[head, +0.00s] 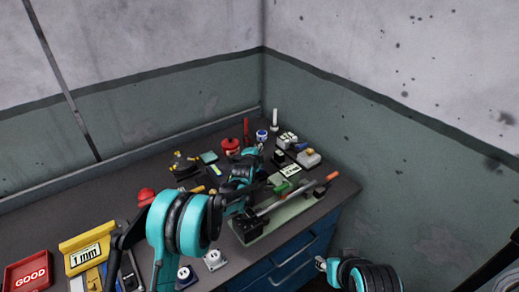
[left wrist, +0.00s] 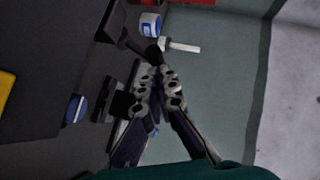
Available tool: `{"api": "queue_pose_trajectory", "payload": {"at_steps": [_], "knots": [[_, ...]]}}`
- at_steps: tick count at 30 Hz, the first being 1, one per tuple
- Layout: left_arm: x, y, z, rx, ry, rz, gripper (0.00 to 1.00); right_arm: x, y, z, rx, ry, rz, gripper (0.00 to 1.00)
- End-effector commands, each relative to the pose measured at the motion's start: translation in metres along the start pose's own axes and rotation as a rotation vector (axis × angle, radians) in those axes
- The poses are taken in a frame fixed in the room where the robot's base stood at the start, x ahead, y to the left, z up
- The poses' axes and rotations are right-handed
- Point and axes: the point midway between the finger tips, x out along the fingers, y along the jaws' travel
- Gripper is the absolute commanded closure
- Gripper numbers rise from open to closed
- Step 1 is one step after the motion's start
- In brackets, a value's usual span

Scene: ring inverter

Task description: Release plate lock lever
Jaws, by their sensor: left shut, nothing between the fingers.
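The plate fixture, with a pale green base (head: 250,232), stands on the right end of the bench. A long grey bar with an orange tip (head: 332,177) lies across it; I take this to be the lock lever. A dark knob-like part shows at the fingertips; contact cannot be told. The orange tip is not visible in that view.
A red GOOD tray (head: 27,272) and a yellow 1 mm holder (head: 86,248) stand at the left. A red pot (head: 231,145), a blue-and-white roll (head: 262,135) and small blocks crowd the back corner. Walls close off the back and right.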

Motion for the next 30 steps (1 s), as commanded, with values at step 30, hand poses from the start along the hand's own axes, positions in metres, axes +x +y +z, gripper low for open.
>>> {"api": "queue_pose_trajectory", "payload": {"at_steps": [30], "knots": [[-0.001, -0.029, -0.001, -0.053, 0.001, 0.053, 1.0, -0.016, 0.0, -0.011, 0.0, 0.0, 0.0, 0.6]]}}
